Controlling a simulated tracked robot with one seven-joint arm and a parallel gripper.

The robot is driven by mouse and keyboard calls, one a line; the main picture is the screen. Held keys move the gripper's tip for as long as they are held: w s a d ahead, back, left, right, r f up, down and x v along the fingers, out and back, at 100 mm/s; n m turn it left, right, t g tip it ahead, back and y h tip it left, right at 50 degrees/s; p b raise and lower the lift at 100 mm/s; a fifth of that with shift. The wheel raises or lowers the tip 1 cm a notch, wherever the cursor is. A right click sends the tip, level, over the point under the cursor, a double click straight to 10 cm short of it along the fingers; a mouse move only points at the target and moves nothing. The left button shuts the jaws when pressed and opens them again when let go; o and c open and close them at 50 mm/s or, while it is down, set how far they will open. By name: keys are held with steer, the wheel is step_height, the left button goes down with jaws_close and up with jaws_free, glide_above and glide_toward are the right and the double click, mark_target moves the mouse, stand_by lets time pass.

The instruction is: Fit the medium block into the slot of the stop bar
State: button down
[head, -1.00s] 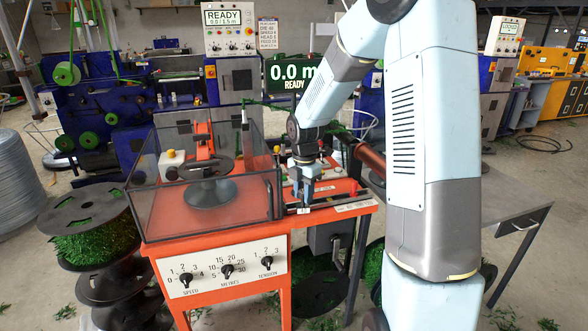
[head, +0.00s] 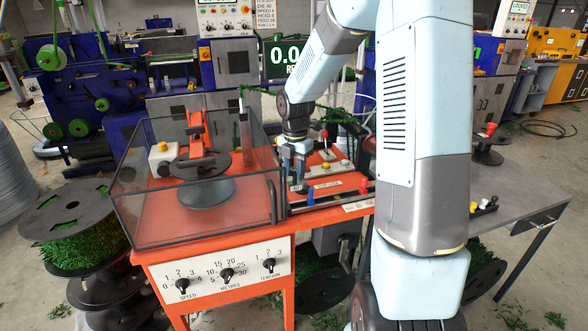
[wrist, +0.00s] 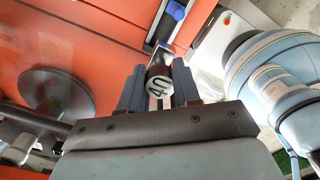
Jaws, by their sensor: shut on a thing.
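My gripper (head: 296,178) is over the right part of the orange machine's bed, pointing down. The block is too small to make out clearly in the head view. The stop bar seems to be the dark rail (head: 338,197) along the bed's front edge, with a blue piece and a red piece on it. Its slot cannot be made out. In the wrist view a blue knob (wrist: 175,9) shows beyond the fingertips.
A clear guard box (head: 200,190) stands left of my gripper, around a spool. A grey side table (head: 510,205) at right carries a small black rack (head: 484,207) with yellow and white tops. Green-wire spools stand on the floor.

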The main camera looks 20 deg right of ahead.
mark_target(297, 190)
steer(key=shift+d, duration=0.4)
steer(key=shift+f, duration=2.9)
steer(key=shift+f, duration=1.2)
steer(key=c, duration=0.7)
jaws_free()
steer(key=shift+a, duration=0.1)
steer(key=shift+r, duration=0.1)
step_height(297, 190, up, 13)
steer(key=shift+f, duration=0.2)
steer(key=shift+r, duration=0.5)
